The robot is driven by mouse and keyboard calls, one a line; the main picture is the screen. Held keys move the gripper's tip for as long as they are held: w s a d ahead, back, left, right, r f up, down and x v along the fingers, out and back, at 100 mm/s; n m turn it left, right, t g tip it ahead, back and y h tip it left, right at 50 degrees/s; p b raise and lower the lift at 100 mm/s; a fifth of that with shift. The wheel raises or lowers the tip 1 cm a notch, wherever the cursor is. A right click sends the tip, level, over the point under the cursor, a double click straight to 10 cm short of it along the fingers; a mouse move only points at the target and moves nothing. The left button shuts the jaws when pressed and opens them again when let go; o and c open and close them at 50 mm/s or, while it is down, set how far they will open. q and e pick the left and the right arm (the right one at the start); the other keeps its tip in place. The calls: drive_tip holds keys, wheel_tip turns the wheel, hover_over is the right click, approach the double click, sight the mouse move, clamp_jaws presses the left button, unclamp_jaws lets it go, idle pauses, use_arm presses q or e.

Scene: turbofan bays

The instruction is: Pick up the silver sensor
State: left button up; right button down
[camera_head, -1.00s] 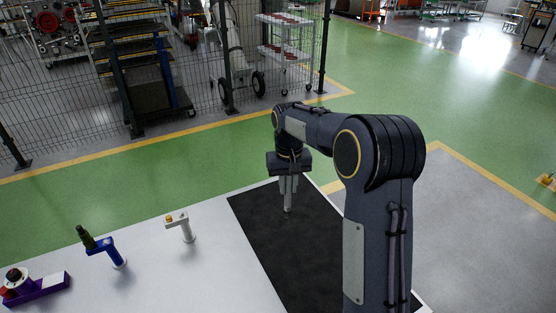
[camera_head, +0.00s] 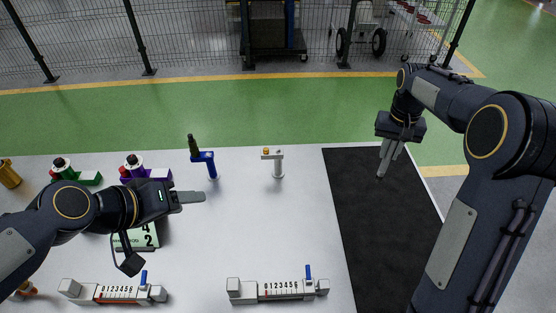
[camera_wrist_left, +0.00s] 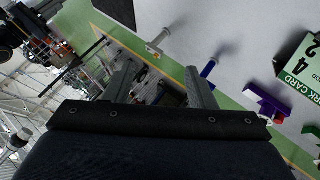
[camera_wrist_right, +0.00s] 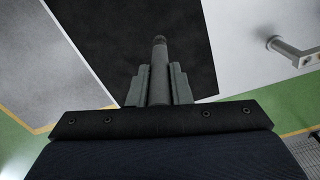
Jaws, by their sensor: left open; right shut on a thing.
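The silver sensor (camera_wrist_right: 159,65) is a slim grey cylinder with a darker tip. My right gripper (camera_wrist_right: 159,85) is shut on it in the right wrist view, one finger on each side. In the head view my right gripper (camera_head: 388,158) points down over the black mat (camera_head: 375,225), the sensor's end (camera_head: 380,174) just past the fingers. It seems to be above the mat, but the gap is hard to judge. My left gripper (camera_head: 190,197) is at the left over the white table; its fingers (camera_wrist_left: 160,88) are apart and empty in the left wrist view.
Two numbered slide gauges (camera_head: 285,289) (camera_head: 115,293) lie in front. A green card (camera_head: 143,237) and a purple holder (camera_head: 160,173) are near my left arm.

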use_arm(q)
drive_tip(key=w+d+f+n+t+y, duration=0.1)
drive_tip(key=w+d+f, duration=0.2)
drive_tip(key=w+d, duration=0.45)
drive_tip(key=w+d+f+n+t, duration=0.1)
drive_tip(key=w+d+f, duration=0.3)
drive_tip(key=w, duration=0.7)
use_arm(e)
drive_tip(key=shift+f, duration=0.1)
drive_tip(key=shift+d+f, duration=0.1)
use_arm(q)
drive_tip(key=m+t+y, duration=0.2)
drive_tip(key=t+y, duration=0.2)
drive_tip(key=y, duration=0.4)
approach(279, 162)
drive_tip(key=shift+t, duration=0.3)
drive_tip(key=b+x, duration=0.2)
drive_tip(key=x, duration=0.4)
drive_tip(key=shift+s+a+f, duration=0.1)
use_arm(e)
drive_tip(key=shift+f, duration=0.9)
use_arm(q)
drive_tip(key=shift+b+x, duration=0.6)
drive_tip(key=shift+x, duration=2.2)
use_arm(e)
drive_tip(key=shift+f, duration=0.5)
